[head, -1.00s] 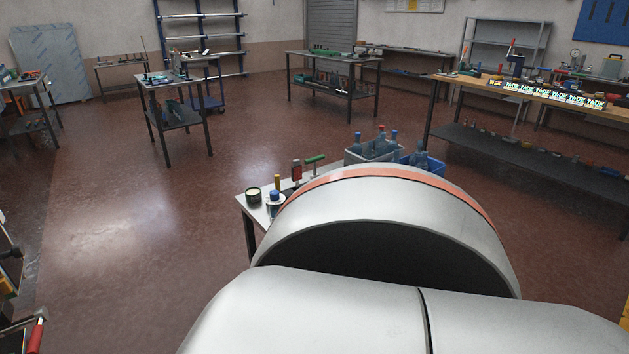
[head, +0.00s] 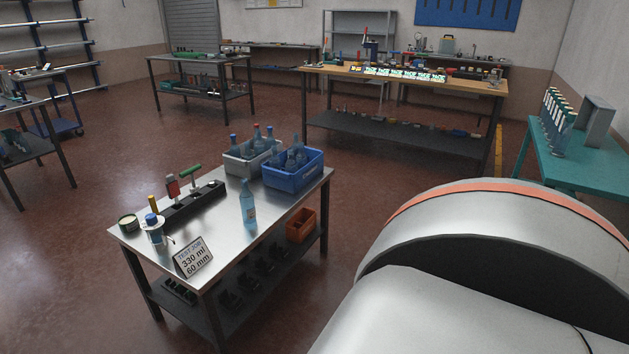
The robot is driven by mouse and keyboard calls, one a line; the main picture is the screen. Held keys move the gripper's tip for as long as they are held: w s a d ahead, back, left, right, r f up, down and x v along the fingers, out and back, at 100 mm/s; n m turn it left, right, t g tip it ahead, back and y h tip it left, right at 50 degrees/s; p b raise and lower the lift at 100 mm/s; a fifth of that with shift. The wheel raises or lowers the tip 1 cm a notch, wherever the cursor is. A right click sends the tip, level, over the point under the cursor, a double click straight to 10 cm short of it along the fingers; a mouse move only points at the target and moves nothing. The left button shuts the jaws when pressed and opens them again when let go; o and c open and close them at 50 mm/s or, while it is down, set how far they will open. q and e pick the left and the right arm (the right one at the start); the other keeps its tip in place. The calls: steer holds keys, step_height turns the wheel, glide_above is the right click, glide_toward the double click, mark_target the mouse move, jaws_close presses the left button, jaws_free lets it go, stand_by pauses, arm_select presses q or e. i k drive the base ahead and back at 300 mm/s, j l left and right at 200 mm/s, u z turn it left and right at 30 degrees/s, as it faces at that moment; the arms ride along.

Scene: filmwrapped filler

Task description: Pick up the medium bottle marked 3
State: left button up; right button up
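A light-blue bottle (head: 248,209) stands upright by itself on the near steel table (head: 212,226). Several bottles stand in a grey crate (head: 238,165) and several more in a blue crate (head: 292,175) at the table's back. The crates hide the lower parts of those bottles. I cannot make out a 3 on any bottle; markings are too small to read. Neither of my grippers is in view; only a large white link of my arm shows at lower right.
A sign (head: 193,257) reading "TEST JOB 330 ml 60 mm" stands at the table's front. A black tool holder (head: 192,206) and an orange box (head: 300,225) are nearby. A teal bench (head: 575,160) is at right. Floor left of the table is clear.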

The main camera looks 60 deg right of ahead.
mark_target(246, 198)
steer(key=z, duration=1.4)
steer(key=i+l+u, duration=0.15)
steer(key=i+l, duration=0.6)
steer(key=i, duration=0.2)
